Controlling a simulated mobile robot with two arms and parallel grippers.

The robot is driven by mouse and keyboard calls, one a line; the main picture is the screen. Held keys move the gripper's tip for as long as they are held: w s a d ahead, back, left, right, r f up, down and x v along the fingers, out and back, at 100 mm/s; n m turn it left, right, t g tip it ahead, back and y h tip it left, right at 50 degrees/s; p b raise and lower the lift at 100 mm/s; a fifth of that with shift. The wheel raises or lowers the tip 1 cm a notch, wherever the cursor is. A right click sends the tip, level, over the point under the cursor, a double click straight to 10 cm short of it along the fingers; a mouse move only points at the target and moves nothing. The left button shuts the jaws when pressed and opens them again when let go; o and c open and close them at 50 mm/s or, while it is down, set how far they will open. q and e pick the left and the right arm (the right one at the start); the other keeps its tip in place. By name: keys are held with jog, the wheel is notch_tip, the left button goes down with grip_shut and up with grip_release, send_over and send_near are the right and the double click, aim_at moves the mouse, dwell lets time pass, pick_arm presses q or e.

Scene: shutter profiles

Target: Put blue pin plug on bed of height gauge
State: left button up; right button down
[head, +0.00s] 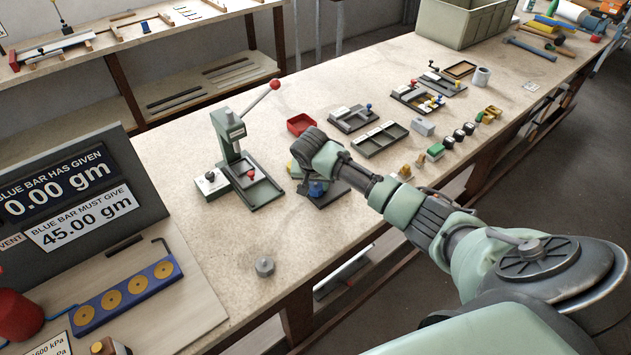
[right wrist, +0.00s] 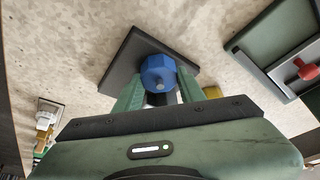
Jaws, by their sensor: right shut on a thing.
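The blue pin plug (right wrist: 158,70) is a faceted blue piece with a grey pin at its middle. My right gripper (right wrist: 160,85) is shut on it, with a green finger on each side. A dark square plate (right wrist: 122,58), possibly the height gauge's bed, lies behind the plug in the right wrist view. I cannot tell whether the plug touches it. In the head view the plug (head: 317,188) shows as a bit of blue below my right gripper (head: 313,178), over the dark plate (head: 336,191). My arm hides much of that spot. My left gripper is not in view.
A green press (head: 231,135) with a red-knobbed lever stands left of my right gripper. A red tray (head: 300,124) and a divided tray (head: 380,139) lie behind it. A grey nut (head: 264,266) lies near the front edge. The bench around the nut is clear.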

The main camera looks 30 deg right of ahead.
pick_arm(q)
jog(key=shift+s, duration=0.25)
pick_arm(e)
jog(key=shift+f, duration=0.1)
jog(key=c, duration=0.9)
grip_release()
jog(key=shift+o, duration=0.2)
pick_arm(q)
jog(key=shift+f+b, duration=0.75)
pick_arm(e)
jog(key=v, duration=1.2)
